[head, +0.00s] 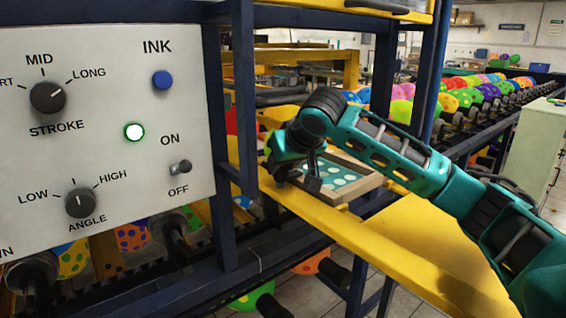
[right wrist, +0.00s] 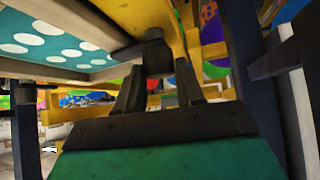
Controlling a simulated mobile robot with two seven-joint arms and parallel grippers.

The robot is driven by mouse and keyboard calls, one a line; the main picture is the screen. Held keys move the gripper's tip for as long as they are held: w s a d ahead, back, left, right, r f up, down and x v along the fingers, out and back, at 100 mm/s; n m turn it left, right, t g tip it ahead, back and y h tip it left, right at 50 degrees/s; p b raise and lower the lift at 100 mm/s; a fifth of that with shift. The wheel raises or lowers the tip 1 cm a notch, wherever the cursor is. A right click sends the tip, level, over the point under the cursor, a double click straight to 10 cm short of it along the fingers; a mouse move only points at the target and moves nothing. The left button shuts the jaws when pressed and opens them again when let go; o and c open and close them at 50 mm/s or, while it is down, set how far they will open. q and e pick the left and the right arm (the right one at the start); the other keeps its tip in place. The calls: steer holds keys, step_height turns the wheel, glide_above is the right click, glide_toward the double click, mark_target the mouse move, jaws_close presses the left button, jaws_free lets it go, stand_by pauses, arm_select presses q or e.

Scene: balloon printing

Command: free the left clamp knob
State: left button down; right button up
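The teal printing screen with white dots in a pale frame (head: 368,184) lies beyond the yellow beam in the head view. Its white-dotted underside (right wrist: 50,45) fills the upper left of the right wrist view. A black clamp knob (right wrist: 156,58) hangs at the frame's corner, beside a yellow beam. My right gripper (head: 312,186) is at this corner. In the right wrist view its fingers (right wrist: 160,78) stand apart, one on each side of the knob. I cannot tell whether both touch it. In the head view the wrist hides the knob. My left gripper is not in view.
A grey control panel (head: 105,120) with STROKE and ANGLE dials, a blue INK button and a lit green lamp stands at the left. A yellow beam (head: 345,235) runs in front of the screen. Dark blue posts (head: 242,90) stand close by. Coloured balloons line a conveyor behind.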

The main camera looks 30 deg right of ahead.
steer(key=c, duration=0.6)
steer(key=shift+o, duration=0.2)
steer(key=shift+n, duration=0.3)
steer(key=n+y, duration=0.2)
steer(key=shift+d+n+y, duration=0.25)
steer(key=shift+n+y, duration=0.05)
steer(key=shift+n, duration=0.1)
steer(key=n+g+y, duration=0.1)
steer(key=n+y, duration=0.1)
steer(key=n, duration=0.1)
steer(key=shift+w+d+n+y, duration=0.1)
steer(key=shift+n+y, duration=0.2)
steer(key=shift+y, duration=0.1)
steer(key=n+g+y, duration=0.1)
steer(key=n, duration=0.1)
steer(key=n+g+y, duration=0.2)
steer(key=n, duration=0.1)
steer(key=shift+w+d+r, duration=0.1)
steer(key=shift+w+d, duration=0.05)
steer(key=shift+w, duration=0.05)
steer(key=n+g, duration=0.2)
steer(key=n, duration=0.1)
steer(key=n+g+y, duration=0.1)
steer(key=n, duration=0.1)
steer(key=shift+w+d+n+g+y, duration=0.1)
steer(key=shift+w+n+g+y, duration=0.1)
steer(key=shift+n+g+y, duration=0.15)
steer(key=shift+n, duration=0.25)
